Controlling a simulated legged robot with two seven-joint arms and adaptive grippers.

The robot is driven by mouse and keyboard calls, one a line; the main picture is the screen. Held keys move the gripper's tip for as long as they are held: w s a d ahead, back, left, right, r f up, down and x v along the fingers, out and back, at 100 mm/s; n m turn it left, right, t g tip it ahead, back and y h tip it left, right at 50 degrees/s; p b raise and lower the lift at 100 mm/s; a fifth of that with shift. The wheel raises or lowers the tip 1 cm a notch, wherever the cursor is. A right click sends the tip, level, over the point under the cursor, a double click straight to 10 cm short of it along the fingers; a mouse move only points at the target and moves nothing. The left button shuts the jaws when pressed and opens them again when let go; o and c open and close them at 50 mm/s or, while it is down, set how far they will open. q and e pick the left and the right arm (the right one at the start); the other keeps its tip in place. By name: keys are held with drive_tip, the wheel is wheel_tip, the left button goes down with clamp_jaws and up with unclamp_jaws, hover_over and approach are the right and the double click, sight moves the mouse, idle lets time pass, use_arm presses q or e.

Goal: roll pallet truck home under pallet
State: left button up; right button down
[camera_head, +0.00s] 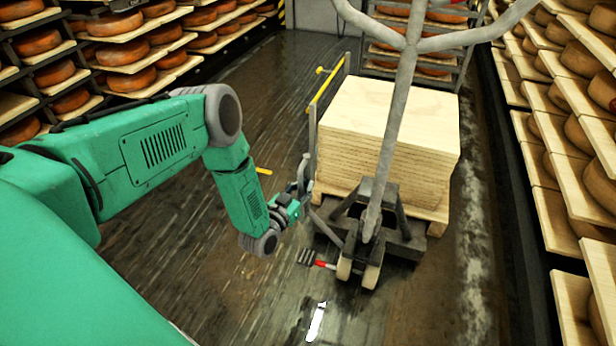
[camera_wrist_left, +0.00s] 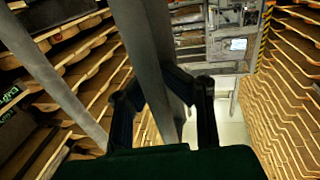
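The pallet truck (camera_head: 369,232) stands right of centre in the head view, its grey shaft (camera_head: 391,140) rising to a forked handle (camera_head: 413,40). Its small wheels (camera_head: 370,275) and a red-tipped pedal (camera_head: 322,264) face me. Behind its base a wooden pallet (camera_head: 437,212) bears a stack of pale boards (camera_head: 385,135). The forks are hidden. My left gripper (camera_head: 303,178) is left of the shaft, beside a thin grey post. In the left wrist view its dark fingers (camera_wrist_left: 165,100) are apart, with a grey bar (camera_wrist_left: 152,50) passing between them; contact is unclear. My right gripper is out of view.
Cheese shelves line the left (camera_head: 130,50) and right (camera_head: 560,130) sides; another rack (camera_head: 425,55) stands behind the stack. A yellow bar (camera_head: 327,85) tops the frame left of the boards. The wet dark floor (camera_head: 190,250) is mostly clear on the left and in front.

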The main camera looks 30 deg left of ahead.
use_arm(q)
drive_tip(key=shift+o, duration=1)
drive_tip(key=shift+w, duration=0.4)
drive_tip(key=s+p, duration=0.6)
drive_tip(key=s, duration=0.9)
drive_tip(key=shift+s+f, duration=0.15)
drive_tip(key=shift+s, duration=0.15)
drive_tip(key=shift+s, duration=0.1)
